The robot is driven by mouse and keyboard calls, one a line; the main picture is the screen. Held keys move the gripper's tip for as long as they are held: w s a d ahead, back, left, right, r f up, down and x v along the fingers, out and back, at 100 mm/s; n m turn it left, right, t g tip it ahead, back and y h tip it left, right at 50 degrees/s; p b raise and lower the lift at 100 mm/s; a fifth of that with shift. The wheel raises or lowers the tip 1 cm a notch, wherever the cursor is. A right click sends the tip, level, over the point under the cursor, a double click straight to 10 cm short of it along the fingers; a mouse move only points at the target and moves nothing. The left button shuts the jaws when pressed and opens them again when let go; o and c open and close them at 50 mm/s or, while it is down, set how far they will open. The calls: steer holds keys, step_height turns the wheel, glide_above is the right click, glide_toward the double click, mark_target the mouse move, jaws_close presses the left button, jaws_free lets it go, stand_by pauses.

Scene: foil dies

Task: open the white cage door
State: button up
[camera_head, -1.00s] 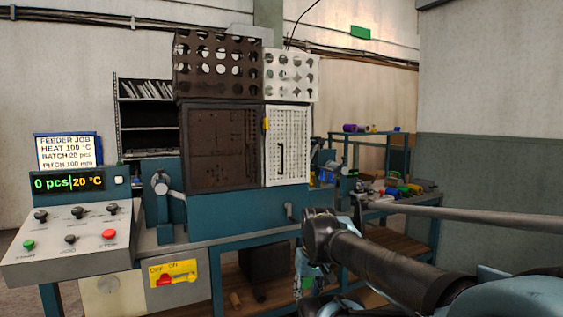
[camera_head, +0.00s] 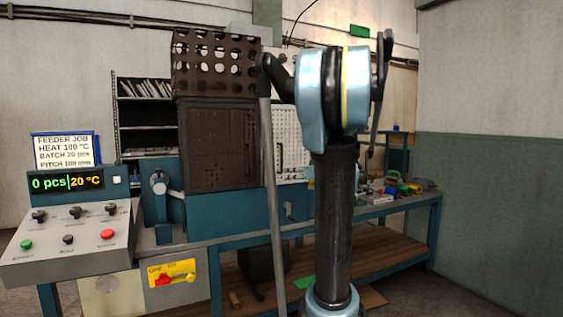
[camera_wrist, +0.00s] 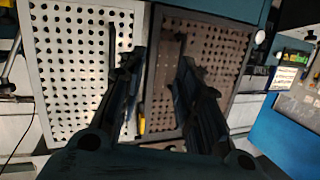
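The white cage door (camera_head: 287,135) is a perforated white panel on the machine, beside a brown perforated door. It looks closed, and my arm covers much of it in the head view. Its dark bar handle (camera_head: 279,156) shows left of my arm. In the wrist view the white door (camera_wrist: 75,75) fills the left, with the handle (camera_wrist: 112,42) near its right edge. A yellow piece (camera_wrist: 141,125) sits low at the seam between the doors. My gripper (camera_wrist: 157,65) is open and empty, its fingers spread before the seam; the left finger overlaps the handle's lower end.
The brown door (camera_head: 218,145) stands left of the white one. A control panel (camera_head: 75,235) with knobs and buttons is at the left, with a yellow switch plate (camera_head: 171,272) below. Coloured items (camera_head: 400,187) lie on the bench at right.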

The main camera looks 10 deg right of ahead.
steer(key=w+d+r+t, duration=0.2)
steer(key=w+d+r, duration=0.2)
steer(key=d, duration=0.2)
glide_above(282, 170)
steer(key=shift+w+t, duration=0.3)
steer(key=shift+w, duration=0.15)
steer(key=shift+c, duration=0.2)
jaws_close()
